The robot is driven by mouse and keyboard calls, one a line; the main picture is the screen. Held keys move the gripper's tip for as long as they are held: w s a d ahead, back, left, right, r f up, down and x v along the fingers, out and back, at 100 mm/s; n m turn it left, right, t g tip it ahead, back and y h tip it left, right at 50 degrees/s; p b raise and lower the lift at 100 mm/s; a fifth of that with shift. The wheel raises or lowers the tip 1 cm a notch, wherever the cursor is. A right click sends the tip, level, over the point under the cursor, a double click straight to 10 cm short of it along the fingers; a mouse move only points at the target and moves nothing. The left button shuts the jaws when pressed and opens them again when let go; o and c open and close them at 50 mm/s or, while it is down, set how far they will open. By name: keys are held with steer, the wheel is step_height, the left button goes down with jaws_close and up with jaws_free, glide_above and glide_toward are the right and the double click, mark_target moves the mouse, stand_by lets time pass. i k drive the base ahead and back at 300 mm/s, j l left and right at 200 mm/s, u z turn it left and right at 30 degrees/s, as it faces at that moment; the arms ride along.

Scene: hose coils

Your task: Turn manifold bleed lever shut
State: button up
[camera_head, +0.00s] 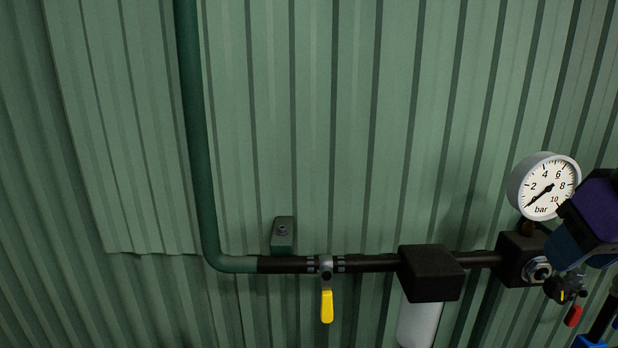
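A red lever (573,316) hangs down and slightly left from a small dark valve (566,288) below the right end of the black manifold block (518,262). A yellow lever (327,306) hangs straight down from an inline valve on the pipe further left. The picture does not label which is the bleed lever. A dark purple and teal body (592,218), which looks like the end of my arm with my gripper, comes in at the right edge, just above the small valve and red lever. Its fingers cannot be made out, nor whether it touches anything.
A round gauge (545,187) stands on the manifold, its needle pointing lower left. A black box (431,272) with a white cylinder (418,322) below sits on the pipe. Something blue (590,342) shows at the lower right corner. The green corrugated wall is clear at upper centre.

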mark_target(570, 318)
steer(key=l, duration=0.8)
steer(key=k+l, duration=0.15)
steer(key=l, duration=0.65)
steer(key=k+j, duration=0.1)
steer(key=j, duration=0.5)
steer(key=k+j, duration=0.15)
steer(key=j, duration=0.2)
